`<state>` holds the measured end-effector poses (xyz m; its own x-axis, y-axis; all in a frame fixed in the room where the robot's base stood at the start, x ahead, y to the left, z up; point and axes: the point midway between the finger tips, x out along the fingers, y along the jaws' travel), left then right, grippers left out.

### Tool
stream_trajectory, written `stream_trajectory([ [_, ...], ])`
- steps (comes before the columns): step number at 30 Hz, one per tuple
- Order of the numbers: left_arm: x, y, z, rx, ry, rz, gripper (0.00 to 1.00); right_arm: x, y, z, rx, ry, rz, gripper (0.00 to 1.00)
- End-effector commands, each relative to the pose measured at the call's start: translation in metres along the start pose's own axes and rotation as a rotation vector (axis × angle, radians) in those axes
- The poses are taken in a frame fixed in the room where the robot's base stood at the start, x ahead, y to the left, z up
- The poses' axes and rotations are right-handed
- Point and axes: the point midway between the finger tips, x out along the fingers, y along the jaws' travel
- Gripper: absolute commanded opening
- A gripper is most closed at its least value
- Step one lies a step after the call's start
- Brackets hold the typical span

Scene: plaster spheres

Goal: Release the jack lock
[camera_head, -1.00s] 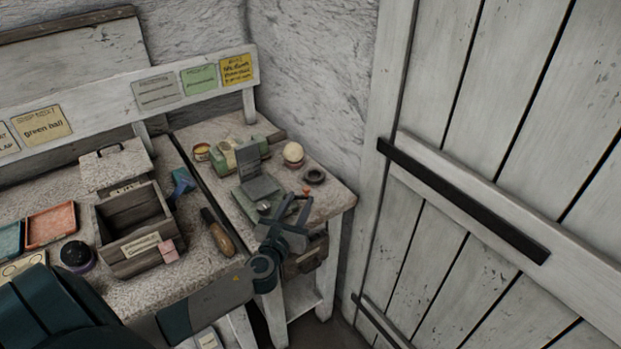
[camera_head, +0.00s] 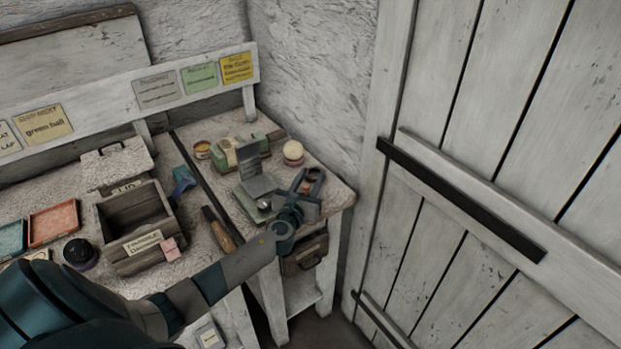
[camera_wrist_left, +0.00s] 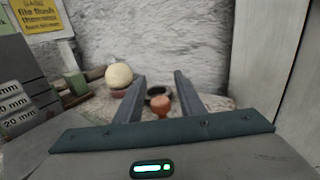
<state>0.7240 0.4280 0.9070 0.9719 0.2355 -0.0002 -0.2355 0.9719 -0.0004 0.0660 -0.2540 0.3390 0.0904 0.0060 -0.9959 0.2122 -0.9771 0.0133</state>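A small orange-red knob (camera_wrist_left: 160,107) stands between the two fingers of my left gripper (camera_wrist_left: 159,84) in the wrist view; it may be the jack lock, but no label shows. The fingers are parted, with gaps seen beside the knob. In the head view my left gripper (camera_head: 309,178) is over the right end of the small side table (camera_head: 338,187), and its fingers partly cover the knob. A grey-green hinged device (camera_head: 256,182) with an upright plate stands just left of the gripper. I cannot tell which part is the jack. My right gripper is not in view.
A cream ball (camera_head: 293,150) sits on a stand behind the gripper. A dark ring (camera_wrist_left: 158,92) lies beyond the knob. A grey stepped block (camera_wrist_left: 18,100) with millimetre labels is close on the left. A wooden box (camera_head: 135,215) and coloured trays (camera_head: 53,222) stand on the left bench.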

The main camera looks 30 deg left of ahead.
Motion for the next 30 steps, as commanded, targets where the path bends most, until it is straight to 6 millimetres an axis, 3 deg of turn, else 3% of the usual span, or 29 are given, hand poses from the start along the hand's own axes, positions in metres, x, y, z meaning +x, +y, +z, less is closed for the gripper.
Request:
stream_trajectory([
  [2,0.000,0.000,0.000,0.000,0.000,0.000,0.33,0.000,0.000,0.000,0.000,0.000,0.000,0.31],
  [6,0.000,0.000,0.000,0.000,0.000,0.000,0.00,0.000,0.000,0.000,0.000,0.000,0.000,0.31],
  [17,0.001,0.002,0.000,-0.001,0.000,0.029,0.00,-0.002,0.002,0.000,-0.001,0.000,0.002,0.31],
  [30,0.012,0.016,0.000,-0.003,0.001,0.272,0.00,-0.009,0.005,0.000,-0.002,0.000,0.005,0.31],
])
